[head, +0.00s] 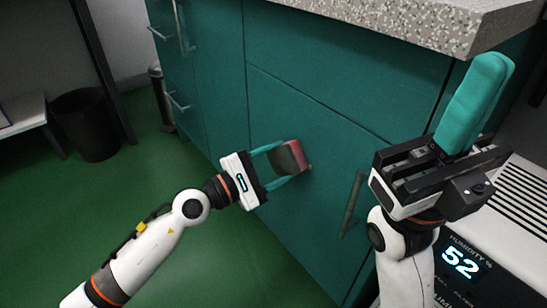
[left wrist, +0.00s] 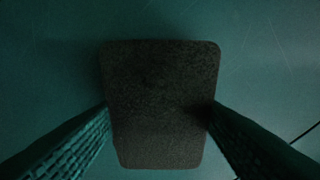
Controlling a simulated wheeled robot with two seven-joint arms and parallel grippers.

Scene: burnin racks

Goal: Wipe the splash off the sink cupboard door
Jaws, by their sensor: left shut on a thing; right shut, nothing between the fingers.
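My left gripper (head: 287,161) is shut on a sponge (head: 296,151) with a dark grey face and a pinkish-red side. It holds the sponge at the teal sink cupboard door (head: 290,222), left of the door's handle. I cannot tell whether sponge and door touch. In the left wrist view the dark sponge (left wrist: 160,105) sits between the two fingers, with the teal surface (left wrist: 265,60) behind it. I see no clear splash; the sponge and gripper hide part of the door. My right gripper (head: 492,72) is shut and empty, pointing up at the right.
A vertical handle (head: 353,205) stands out from the door. A speckled countertop (head: 420,22) overhangs above. A white humidity unit (head: 505,240) stands at the lower right. A black bin (head: 84,124) and a white bench (head: 24,112) are at the left. The green floor (head: 60,210) is open at the lower left.

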